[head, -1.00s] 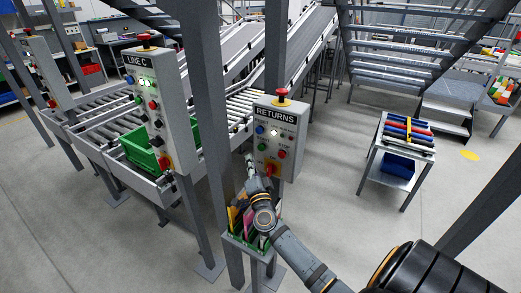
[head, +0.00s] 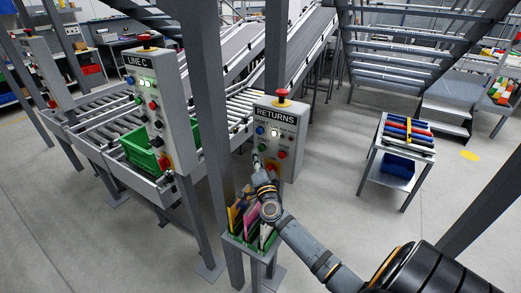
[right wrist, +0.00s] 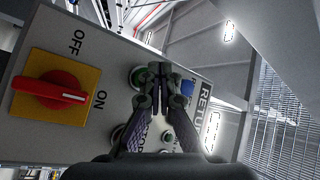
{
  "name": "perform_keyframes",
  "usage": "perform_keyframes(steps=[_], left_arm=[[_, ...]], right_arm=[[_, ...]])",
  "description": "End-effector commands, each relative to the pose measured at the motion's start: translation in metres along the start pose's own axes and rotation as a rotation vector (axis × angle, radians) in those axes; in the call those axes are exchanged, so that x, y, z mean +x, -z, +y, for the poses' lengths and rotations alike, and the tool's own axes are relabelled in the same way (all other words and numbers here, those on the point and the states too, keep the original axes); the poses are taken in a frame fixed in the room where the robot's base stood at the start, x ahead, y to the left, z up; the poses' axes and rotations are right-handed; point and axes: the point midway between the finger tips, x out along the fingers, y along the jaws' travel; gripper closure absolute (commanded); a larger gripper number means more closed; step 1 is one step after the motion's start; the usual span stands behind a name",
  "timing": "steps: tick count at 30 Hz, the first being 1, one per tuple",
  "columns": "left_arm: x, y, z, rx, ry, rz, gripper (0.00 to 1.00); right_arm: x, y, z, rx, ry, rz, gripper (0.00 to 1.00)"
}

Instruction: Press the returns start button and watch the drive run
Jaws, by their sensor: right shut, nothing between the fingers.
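The grey RETURNS control box (head: 288,116) hangs on a post in the middle of the head view, with a red mushroom button on top. Its green button (head: 262,147) sits at the left, under a blue lamp (head: 260,130), with a red button (head: 282,154) to the right. My right gripper (head: 256,158) is shut and empty just below the green button. In the right wrist view the closed fingertips (right wrist: 160,70) are over the green button (right wrist: 138,78) and partly cover it; I cannot tell whether they touch. The red switch (right wrist: 50,95) points toward ON. My left gripper is out of view.
A green holder (head: 240,240) with folders sits on the post under my right forearm. The LINE C box (head: 145,90) and roller conveyor (head: 90,140) with a green tote are at left. A small cart (head: 400,150) stands right on open floor.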

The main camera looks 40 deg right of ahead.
Motion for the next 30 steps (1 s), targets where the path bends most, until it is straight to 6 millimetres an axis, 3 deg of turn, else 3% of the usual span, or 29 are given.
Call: perform_keyframes(steps=[30], left_arm=[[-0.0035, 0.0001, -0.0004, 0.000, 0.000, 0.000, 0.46]], right_arm=[[0.0051, 0.0040, 0.0025, -0.002, 0.000, 0.000, 1.00]])
